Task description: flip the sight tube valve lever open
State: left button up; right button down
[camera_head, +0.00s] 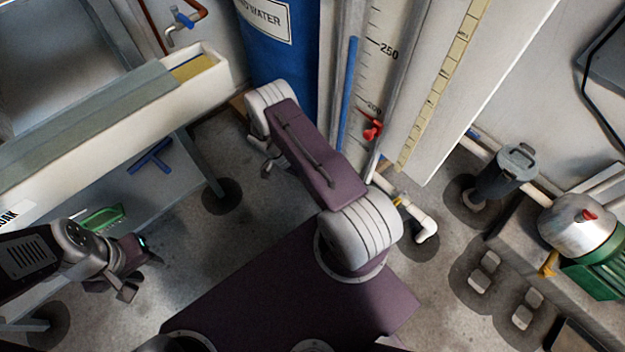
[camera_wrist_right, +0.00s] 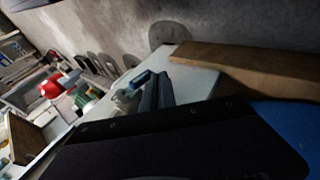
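The sight tube (camera_head: 349,90), with blue in it, stands beside a white scale marked 250 and 200. A small red lever-like piece (camera_head: 372,128) sits at the tube's right, near the 200 mark. A small yellow fitting (camera_head: 402,200) is on the white pipe below. I cannot tell for sure which of these is the valve lever. My left gripper (camera_head: 143,274) is open and empty at lower left, far from the tube. My right arm is folded in front of the blue drum, left of the tube; its fingers are mostly hidden and their state is unclear.
A blue drum (camera_head: 285,60) stands left of the tube. A white trough (camera_head: 215,85) fills the upper left. A grey canister (camera_head: 506,172) and a green pump (camera_head: 597,262) are at right. White piping (camera_head: 424,228) runs low by the tube.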

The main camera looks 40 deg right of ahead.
jog(key=shift+s+f, duration=0.5)
jog(key=shift+f, duration=0.05)
dwell(0.5)
jog(key=w+a+r+b, duration=0.2)
jog(key=w+a+b, duration=0.1)
jog(key=w, duration=0.3)
jog(key=w+a+r+b, duration=0.1)
jog(key=w+a+b, duration=0.3)
jog(key=w, duration=0.3)
jog(key=shift+w+a+r, duration=0.15)
jog(key=shift+a+r, duration=0.15)
jog(key=shift+r, duration=0.1)
